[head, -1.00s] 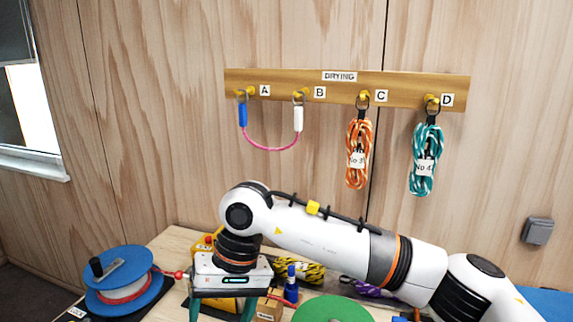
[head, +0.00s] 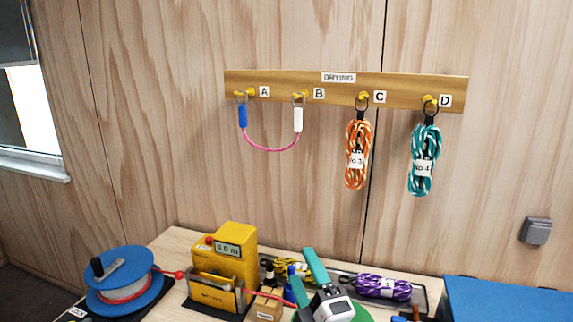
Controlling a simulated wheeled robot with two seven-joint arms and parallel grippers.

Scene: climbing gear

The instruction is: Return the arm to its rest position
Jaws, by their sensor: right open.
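My right gripper (head: 320,268) is low in the head view, over the front of the bench. Its two green fingers are apart with nothing between them. The rest of my right arm is out of the picture below. My left gripper does not show. A green round thing (head: 362,314) is partly hidden behind my right gripper at the bottom edge.
A yellow meter (head: 228,252) reading 6.0 m stands beside a blue reel (head: 124,280). A purple rope bundle (head: 383,287) lies right of my gripper. A blue box (head: 505,300) is at the right. The DRYING rack (head: 390,88) holds a pink cord and two rope coils.

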